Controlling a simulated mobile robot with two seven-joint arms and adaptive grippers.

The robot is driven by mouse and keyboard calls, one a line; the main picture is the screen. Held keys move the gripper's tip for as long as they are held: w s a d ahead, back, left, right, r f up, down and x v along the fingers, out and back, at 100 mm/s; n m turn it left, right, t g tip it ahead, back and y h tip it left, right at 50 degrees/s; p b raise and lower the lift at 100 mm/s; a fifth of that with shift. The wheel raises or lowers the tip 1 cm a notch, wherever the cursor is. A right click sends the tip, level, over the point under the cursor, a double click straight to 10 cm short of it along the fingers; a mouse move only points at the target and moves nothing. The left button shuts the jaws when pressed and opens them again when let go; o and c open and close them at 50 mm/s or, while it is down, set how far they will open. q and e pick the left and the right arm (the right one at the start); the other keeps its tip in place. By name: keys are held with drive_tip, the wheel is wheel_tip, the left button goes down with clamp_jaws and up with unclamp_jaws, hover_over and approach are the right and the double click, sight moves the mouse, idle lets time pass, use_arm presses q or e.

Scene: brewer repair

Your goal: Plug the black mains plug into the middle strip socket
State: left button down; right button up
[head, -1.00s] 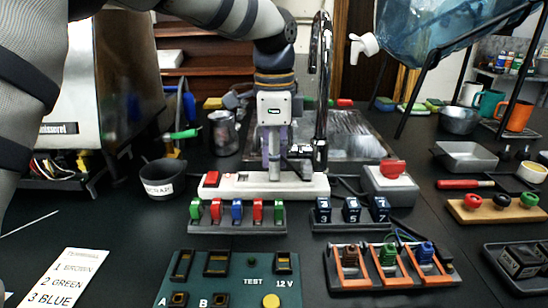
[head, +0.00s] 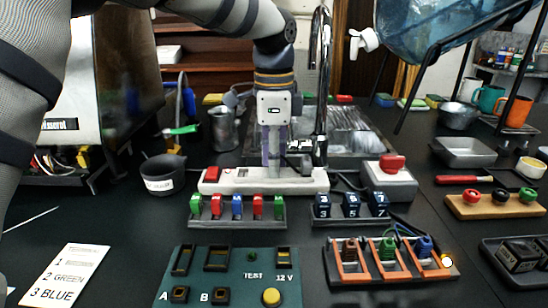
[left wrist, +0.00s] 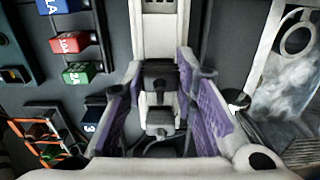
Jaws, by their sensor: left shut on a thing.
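The white power strip (head: 240,180) lies across the middle of the bench, with a red switch at its left end. My left gripper (head: 273,172) points straight down over the middle of the strip. In the left wrist view its purple fingers stand on either side of the black mains plug (left wrist: 159,74), shut on it. The plug sits in line with the strip; fingers hide its underside, so I cannot tell how deep its pins are. My right gripper is out of view.
A rack of coloured fuses (head: 237,213) stands close in front of the strip. A grey box with a red button (head: 389,180) is at its right end. A dark cup (head: 163,176) stands to the left.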

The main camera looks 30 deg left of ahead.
use_arm(q)
drive_tip(key=c, duration=1.2)
unclamp_jaws()
wheel_tip(320, 180, up, 12)
